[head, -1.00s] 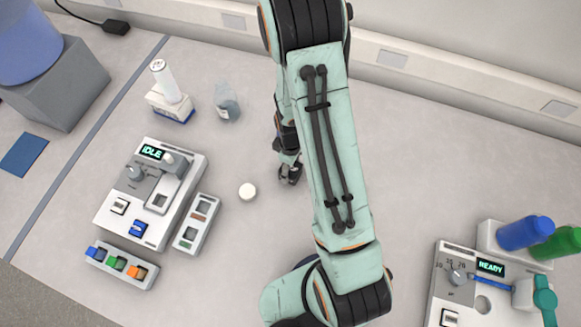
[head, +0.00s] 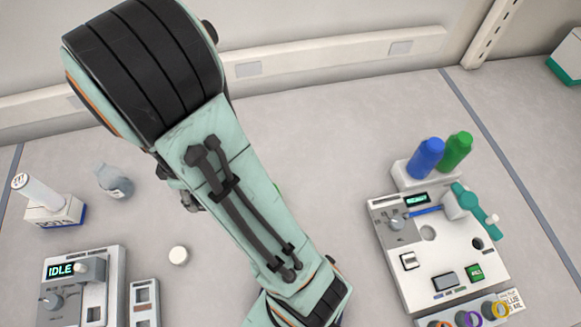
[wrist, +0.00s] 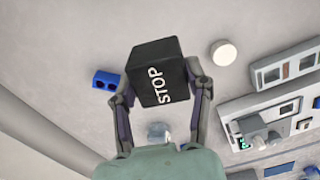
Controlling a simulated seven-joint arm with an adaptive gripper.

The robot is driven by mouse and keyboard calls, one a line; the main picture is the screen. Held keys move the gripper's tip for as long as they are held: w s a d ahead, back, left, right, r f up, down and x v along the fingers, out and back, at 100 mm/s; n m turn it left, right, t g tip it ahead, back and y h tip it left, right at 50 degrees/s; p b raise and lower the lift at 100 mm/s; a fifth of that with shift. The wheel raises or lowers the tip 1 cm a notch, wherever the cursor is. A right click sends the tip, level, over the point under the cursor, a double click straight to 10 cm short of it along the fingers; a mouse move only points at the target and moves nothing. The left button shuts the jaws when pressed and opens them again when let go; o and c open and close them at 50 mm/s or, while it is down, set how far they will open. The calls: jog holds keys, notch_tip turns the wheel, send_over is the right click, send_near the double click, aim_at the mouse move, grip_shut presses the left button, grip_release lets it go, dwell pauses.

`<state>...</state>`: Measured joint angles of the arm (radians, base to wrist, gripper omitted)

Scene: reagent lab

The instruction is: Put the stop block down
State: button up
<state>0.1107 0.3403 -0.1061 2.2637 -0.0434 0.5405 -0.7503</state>
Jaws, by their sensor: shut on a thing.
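The stop block (wrist: 160,72) is a black cube with white STOP lettering, seen in the wrist view. My gripper (wrist: 162,68) is shut on it, with one finger on each side. The block looks tilted in the picture, with the grey bench top behind it. I cannot tell how high above the bench it is. In the head view my own arm hides the block and most of the gripper.
A round white cap (head: 178,255) lies on the bench near the arm. A grey bottle (head: 115,182), a white box (head: 55,212) and the IDLE device (head: 85,290) are left. Another device (head: 440,250) stands right, with bottles behind. A blue holed block (wrist: 105,80) shows in the wrist view.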

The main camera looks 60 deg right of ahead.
jog(key=shift+w+r+m, duration=0.1)
jog(key=shift+w+m, duration=0.2)
jog(key=shift+m, duration=0.2)
jog(key=s+d+m, duration=0.2)
jog(key=d+m, duration=0.3)
jog(key=d, duration=0.4)
jog(key=s+d+m, duration=0.3)
jog(key=d+m, duration=0.3)
jog(key=d, duration=0.2)
jog(key=s+d+f+m, duration=0.2)
jog(key=s+d+m, duration=0.1)
jog(key=s+d, duration=0.45)
jog(key=f, duration=0.5)
jog(key=s+f, duration=0.1)
jog(key=f, duration=0.1)
jog(key=shift+a+f, duration=0.2)
jog(key=shift+w+f, duration=0.1)
jog(key=shift+f, duration=0.2)
jog(key=shift+f, duration=0.1)
jog(key=o, duration=1.2)
jog(key=shift+o, duration=0.2)
